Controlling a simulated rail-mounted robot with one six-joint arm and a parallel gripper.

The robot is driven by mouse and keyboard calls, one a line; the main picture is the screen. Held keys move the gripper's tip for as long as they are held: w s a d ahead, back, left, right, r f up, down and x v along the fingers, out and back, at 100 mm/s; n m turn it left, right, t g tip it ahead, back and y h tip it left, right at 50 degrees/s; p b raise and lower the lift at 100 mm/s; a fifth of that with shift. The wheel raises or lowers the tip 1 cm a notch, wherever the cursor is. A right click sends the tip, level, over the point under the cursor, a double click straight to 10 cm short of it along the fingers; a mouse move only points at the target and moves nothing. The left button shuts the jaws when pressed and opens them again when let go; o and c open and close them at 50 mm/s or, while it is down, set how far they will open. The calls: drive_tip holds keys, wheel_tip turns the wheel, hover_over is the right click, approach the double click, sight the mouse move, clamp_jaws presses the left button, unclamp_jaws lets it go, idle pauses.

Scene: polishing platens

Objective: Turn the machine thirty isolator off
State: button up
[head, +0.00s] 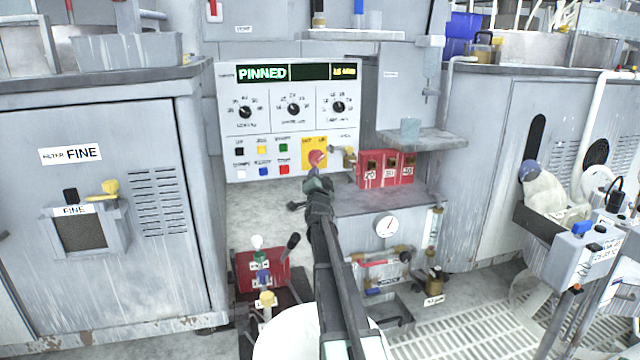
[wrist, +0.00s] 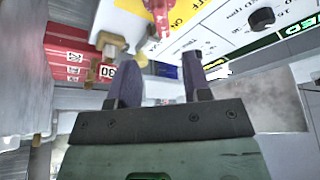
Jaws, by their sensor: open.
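The isolator is a red rotary handle (head: 317,158) on a yellow plate (head: 309,145) at the lower right of the white control panel. In the wrist view the red handle (wrist: 163,18) is at the top, partly cut off, with the yellow plate (wrist: 186,12) beside it. My gripper (head: 318,180) is just below the handle in the head view. In the wrist view my gripper (wrist: 162,72) is open with nothing between its fingers, and the handle lies beyond the fingertips. A "30" label (wrist: 107,72) shows left of the fingers. The handle's exact setting is hard to read.
A brass piece (head: 349,156) sticks out right of the isolator. Red boxes (head: 386,168) marked with numbers stand on the ledge to the right. The panel (head: 232,125) carries dials, coloured buttons and a display reading "PINNED". Levers (head: 262,265) stand below on a red base.

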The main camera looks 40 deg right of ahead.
sight(319, 160)
drive_tip(key=p+x, duration=0.3)
drive_tip(key=x, duration=0.8)
drive_tip(key=shift+a+r, duration=0.1)
drive_tip(key=shift+r, duration=0.05)
drive_tip(key=shift+c, duration=0.4)
clamp_jaws()
